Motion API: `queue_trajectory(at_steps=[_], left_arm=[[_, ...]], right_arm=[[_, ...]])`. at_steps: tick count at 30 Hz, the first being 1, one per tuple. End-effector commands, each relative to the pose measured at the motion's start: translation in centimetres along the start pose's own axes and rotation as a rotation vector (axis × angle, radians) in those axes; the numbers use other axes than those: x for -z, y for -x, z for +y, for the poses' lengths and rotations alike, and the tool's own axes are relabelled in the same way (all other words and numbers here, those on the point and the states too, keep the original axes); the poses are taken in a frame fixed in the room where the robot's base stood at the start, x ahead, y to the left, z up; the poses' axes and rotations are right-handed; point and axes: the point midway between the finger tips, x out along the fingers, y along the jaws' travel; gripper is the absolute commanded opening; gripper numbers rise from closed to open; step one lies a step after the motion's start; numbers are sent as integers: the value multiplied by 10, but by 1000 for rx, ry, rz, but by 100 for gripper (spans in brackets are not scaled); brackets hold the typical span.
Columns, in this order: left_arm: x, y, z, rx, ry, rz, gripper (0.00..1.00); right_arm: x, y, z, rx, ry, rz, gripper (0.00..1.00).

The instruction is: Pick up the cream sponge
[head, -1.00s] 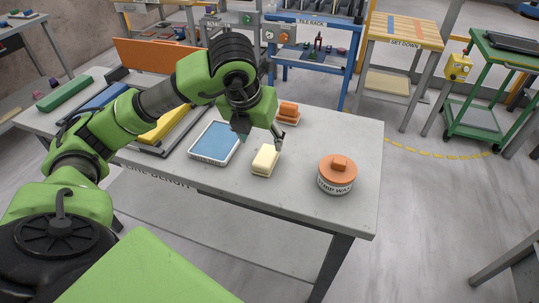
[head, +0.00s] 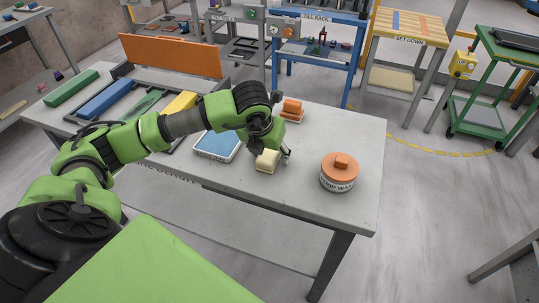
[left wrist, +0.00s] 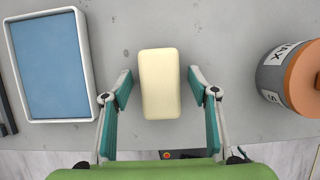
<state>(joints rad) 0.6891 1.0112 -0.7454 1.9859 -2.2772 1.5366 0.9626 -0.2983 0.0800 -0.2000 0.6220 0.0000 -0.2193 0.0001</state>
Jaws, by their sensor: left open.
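The cream sponge (head: 267,161) lies on the grey stone slab table (head: 300,203), partly hidden by my left gripper in the head view. In the left wrist view the cream sponge (left wrist: 159,83) is a pale block standing lengthwise between the fingertips. My left gripper (head: 272,152) is right above it. In the left wrist view my left gripper (left wrist: 159,90) is open, with one finger on each side of the sponge's lower half and a gap on both sides. My right gripper is not in view.
A white tray with a blue pad (head: 218,145) lies left of the sponge. A strip wax tub with an orange lid (head: 338,173) stands to the right. An orange block (head: 292,108) sits behind. The slab's front right area is clear.

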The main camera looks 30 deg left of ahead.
Motion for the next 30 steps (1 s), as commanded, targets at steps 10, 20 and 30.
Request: queue_trajectory(at_steps=[10, 20, 30], left_arm=[[0, 0, 0, 0, 0, 0, 19], [-3, 6, 0, 0, 0, -1, 19], [-8, 62, 13, -4, -2, -3, 19]], right_arm=[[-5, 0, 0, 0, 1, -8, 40], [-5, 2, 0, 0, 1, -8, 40], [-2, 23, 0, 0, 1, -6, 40]])
